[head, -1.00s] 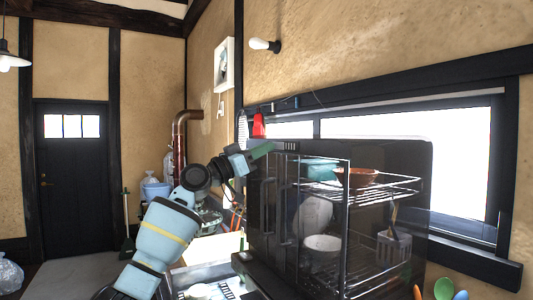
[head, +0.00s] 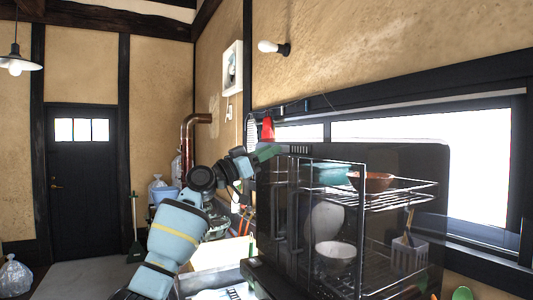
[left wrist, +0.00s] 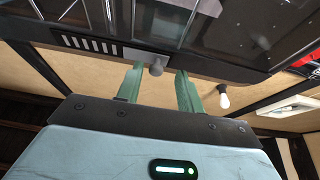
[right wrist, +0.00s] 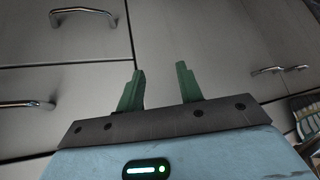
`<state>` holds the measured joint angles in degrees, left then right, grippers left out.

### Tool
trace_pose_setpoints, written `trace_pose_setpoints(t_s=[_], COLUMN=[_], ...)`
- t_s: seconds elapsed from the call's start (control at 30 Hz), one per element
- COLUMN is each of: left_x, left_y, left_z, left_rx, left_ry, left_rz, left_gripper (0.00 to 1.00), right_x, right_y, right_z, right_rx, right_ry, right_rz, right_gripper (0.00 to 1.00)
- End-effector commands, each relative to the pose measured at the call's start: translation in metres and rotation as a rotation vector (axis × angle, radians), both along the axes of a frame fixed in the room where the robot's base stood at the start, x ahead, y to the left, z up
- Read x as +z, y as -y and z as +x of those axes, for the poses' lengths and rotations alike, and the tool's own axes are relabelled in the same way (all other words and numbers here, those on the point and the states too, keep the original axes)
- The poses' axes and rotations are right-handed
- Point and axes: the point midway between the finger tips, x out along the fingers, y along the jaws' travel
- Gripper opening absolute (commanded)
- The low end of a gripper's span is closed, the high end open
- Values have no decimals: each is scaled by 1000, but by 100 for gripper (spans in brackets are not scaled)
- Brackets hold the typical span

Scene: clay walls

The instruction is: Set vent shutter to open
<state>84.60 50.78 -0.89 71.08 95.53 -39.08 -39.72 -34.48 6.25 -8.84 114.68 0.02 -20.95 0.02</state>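The vent shows as a row of pale slots (left wrist: 85,42) on the dark top edge of the dish cabinet in the left wrist view, and the slots (head: 300,149) also appear in the head view. Beside the slots is a grey strip with a small round shutter knob (left wrist: 156,67). My left gripper (left wrist: 158,71) is open, with one green finger on each side of the knob and visible gaps between. In the head view my left gripper (head: 267,152) is at the cabinet's upper left corner. My right gripper (right wrist: 160,68) is open and empty, facing grey drawers.
The dish cabinet (head: 405,165) holds a brown bowl (head: 371,181), a teal container (head: 331,173) and a white bowl (head: 335,253) on wire racks. A wall lamp (head: 270,46) is above. Drawer handles (right wrist: 83,13) are near my right gripper.

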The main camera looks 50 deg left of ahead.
Motion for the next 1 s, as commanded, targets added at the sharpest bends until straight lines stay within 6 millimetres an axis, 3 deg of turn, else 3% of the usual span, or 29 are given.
trace_pose_setpoints(t_s=[0.17, 0.63, 1.0], left_x=[-6, -32, -30], left_y=[-2, -19, -20], left_z=[-5, -62, -70], left_rx=[0, 1, 0], left_ry=[-3, -5, 1], left_rz=[0, 0, 0], left_gripper=[37, 37, 37], right_x=[-5, -34, -33], right_y=[0, 0, -2], right_z=[-3, -14, -12], right_rx=[0, 3, -1], right_ry=[-8, -45, -40], right_rz=[0, -2, 3], right_gripper=[36, 36, 36])
